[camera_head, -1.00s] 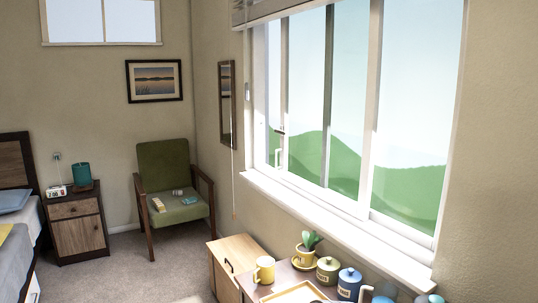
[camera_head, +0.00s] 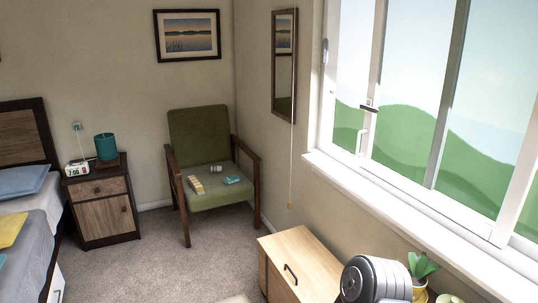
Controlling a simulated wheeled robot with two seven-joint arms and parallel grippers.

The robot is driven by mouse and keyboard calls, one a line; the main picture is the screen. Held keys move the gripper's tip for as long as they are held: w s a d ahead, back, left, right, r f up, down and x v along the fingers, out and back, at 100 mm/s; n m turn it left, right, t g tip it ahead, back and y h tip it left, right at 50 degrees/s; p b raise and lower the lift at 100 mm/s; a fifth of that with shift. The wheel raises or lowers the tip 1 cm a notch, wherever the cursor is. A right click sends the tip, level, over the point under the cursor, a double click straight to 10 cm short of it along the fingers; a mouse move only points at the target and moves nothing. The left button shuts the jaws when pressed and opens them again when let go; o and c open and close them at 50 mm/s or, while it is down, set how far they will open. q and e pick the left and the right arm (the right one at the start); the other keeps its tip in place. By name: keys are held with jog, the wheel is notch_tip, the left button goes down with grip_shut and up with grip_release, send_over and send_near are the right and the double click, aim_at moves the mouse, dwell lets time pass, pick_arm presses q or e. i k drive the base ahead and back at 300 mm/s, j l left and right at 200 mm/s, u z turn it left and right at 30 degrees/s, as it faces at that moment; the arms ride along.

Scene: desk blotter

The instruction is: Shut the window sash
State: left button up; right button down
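The window (camera_head: 425,110) fills the right side of the head view, with sky and green hills behind it. An upright white sash stile (camera_head: 377,65) carries a small handle (camera_head: 364,132) with a dark latch piece above it. A strip of the outdoor view shows between this stile and the left jamb (camera_head: 328,85), so the sash stands apart from that jamb. Whether glass fills that strip I cannot tell. Neither of my grippers is in view. A grey and black rounded part at the bottom right looks like my own arm.
The white sill (camera_head: 400,205) runs below the window. Under it stand a wooden cabinet (camera_head: 305,255) and a potted plant (camera_head: 422,268). A green armchair (camera_head: 205,150) and a nightstand (camera_head: 100,205) stand at the back. Carpet (camera_head: 180,265) is clear between bed and cabinet.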

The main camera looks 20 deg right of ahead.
aim_at(499, 234)
jog(key=i+j+z, duration=0.1)
jog(key=i+z, duration=0.35)
jog(key=i+j+z, duration=0.25)
jog(key=z, duration=0.25)
jog(key=i+j+z, duration=0.3)
jog(key=z, duration=0.15)
jog(key=i+j+z, duration=0.2)
jog(key=j+z, duration=0.3)
jog(key=i+j+z, duration=0.1)
jog(key=j+z, duration=0.35)
